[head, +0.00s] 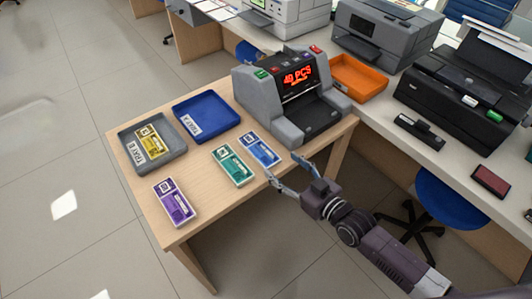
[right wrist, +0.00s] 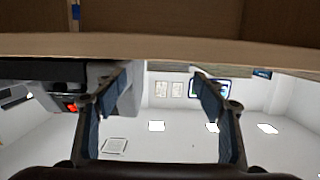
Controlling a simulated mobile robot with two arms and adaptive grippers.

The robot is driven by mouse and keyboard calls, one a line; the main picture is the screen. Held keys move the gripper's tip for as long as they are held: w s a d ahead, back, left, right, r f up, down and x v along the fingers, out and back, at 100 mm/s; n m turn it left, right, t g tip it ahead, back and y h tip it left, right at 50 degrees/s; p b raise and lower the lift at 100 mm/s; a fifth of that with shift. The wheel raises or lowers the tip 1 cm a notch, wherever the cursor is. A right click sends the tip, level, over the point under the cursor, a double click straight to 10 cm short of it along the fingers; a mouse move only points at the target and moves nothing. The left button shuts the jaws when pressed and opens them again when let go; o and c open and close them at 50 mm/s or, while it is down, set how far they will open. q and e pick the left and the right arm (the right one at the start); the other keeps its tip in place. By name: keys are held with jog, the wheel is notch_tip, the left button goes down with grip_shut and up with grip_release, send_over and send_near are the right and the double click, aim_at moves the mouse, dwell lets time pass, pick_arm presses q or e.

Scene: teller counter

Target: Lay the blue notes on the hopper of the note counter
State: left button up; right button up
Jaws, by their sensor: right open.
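The blue notes (head: 259,149) lie flat as a banded bundle on the wooden table, in front of the note counter. My left gripper is out of view.
Green notes (head: 232,165) lie left of the blue ones, purple notes (head: 174,202) at the near left. A grey tray (head: 172,154) holds yellow notes (head: 152,142); a blue tray (head: 207,117) is empty. An orange tray (head: 357,78) and printers stand on the white counter behind.

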aim_at(261, 150)
jog(key=shift+w+a+f+y, duration=0.1)
jog(key=shift+w+a+y, duration=0.25)
jog(key=shift+a, duration=0.15)
jog(key=shift+w+a, duration=0.25)
jog(key=shift+w, duration=0.1)
jog(key=shift+w+a, duration=0.2)
jog(key=shift+w, duration=0.05)
jog(key=x, duration=0.6)
jog(key=shift+w+a, duration=0.1)
jog(key=shift+a, duration=0.4)
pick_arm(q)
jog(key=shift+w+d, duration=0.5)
pick_arm(e)
jog(key=c, duration=1.3)
jog(key=shift+c, duration=0.2)
